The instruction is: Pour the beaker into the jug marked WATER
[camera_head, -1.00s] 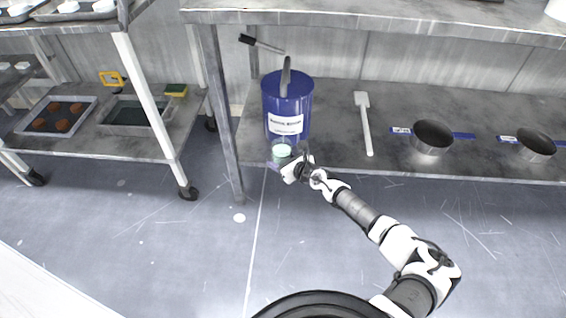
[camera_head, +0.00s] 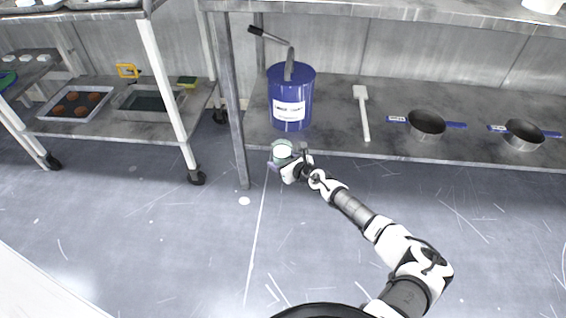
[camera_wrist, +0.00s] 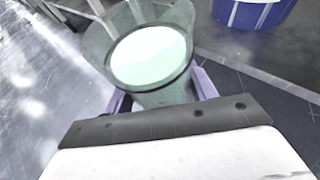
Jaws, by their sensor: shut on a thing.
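My gripper (camera_head: 282,163) is shut on a clear greenish beaker (camera_wrist: 146,88) that holds a pale, whitish-green liquid. In the head view the beaker (camera_head: 282,149) is in front of the lower shelf's front edge, over the floor. In the wrist view purple fingers are on both sides of the beaker, and its mouth faces the camera. A blue container with a white label (camera_head: 290,108) stands on the lower shelf just behind; the label is too small to read. I see no jug that I can read as marked WATER.
The lower steel shelf (camera_head: 330,110) also holds a white spatula (camera_head: 362,112) and two dark pans with blue handles (camera_head: 427,123), (camera_head: 523,134). A shelf leg (camera_head: 236,120) stands left of the beaker. A wheeled rack with trays (camera_head: 110,132) is at left. The floor in front is clear.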

